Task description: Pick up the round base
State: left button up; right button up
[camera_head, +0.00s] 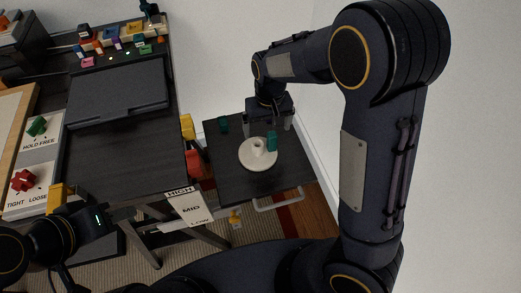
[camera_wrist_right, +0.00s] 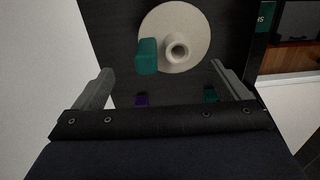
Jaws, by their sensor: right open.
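The round base (camera_head: 258,154) is a cream disc with a raised hollow hub in its middle. It lies on the small dark side table, and it also shows at the top of the right wrist view (camera_wrist_right: 187,55). My right gripper (camera_head: 271,126) is open, pointing down behind the base on its far side. In the wrist view its two fingers (camera_wrist_right: 160,78) stand wide apart with the base ahead of them, not between them. A teal block (camera_wrist_right: 147,57) overlaps the base's edge in view; I cannot tell whether it touches. My left gripper (camera_head: 112,216) is at the lower left; its fingers are unclear.
The side table (camera_head: 231,181) has a second green block (camera_head: 223,124) at its far left and a pale handle (camera_head: 279,201) in front. A dark desk (camera_head: 120,165) stands to the left with a closed dark case (camera_head: 118,92) and several coloured blocks. A white wall is close on the right.

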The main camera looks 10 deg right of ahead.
jog(key=f, duration=0.8)
jog(key=shift+w+a+f, duration=0.15)
jog(key=shift+a+f, duration=0.05)
jog(key=shift+a, duration=0.15)
jog(key=shift+r, duration=0.1)
jog(key=c, duration=1.2)
